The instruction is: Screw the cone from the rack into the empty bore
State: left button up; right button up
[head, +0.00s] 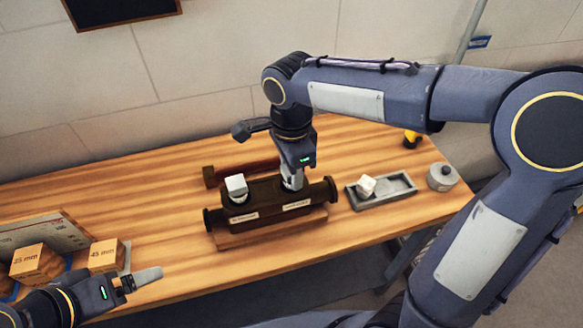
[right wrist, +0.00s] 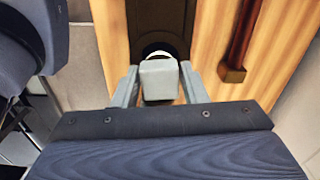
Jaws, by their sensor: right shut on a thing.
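A dark brown valve body (head: 262,222) with flanged ends lies on the bench. A white square-headed cone (head: 236,186) stands in its left bore. My right gripper (head: 292,182) points down over the right bore. In the right wrist view my right gripper (right wrist: 158,88) is shut on the pale grey square head of a cone (right wrist: 158,80). A pale ring and dark round rim show just behind that head; how deep the cone sits is hidden. My left gripper (head: 146,278) is low at the left, away from the body; its finger gap is unclear.
A grey tray (head: 398,194) holding a white square-headed piece (head: 366,186) lies right of the body, with a round grey tin (head: 442,177) beyond. Wooden blocks marked 25 mm (head: 36,262) and 45 mm (head: 106,256) stand at the left. A reddish bar (head: 240,172) lies behind the body.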

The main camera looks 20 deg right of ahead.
jog(key=shift+m, duration=0.3)
jog(key=m, duration=0.2)
jog(key=shift+m, duration=1)
jog(key=m, duration=0.2)
jog(key=shift+m, duration=0.3)
jog(key=o, duration=1.9)
jog(key=shift+r, duration=0.25)
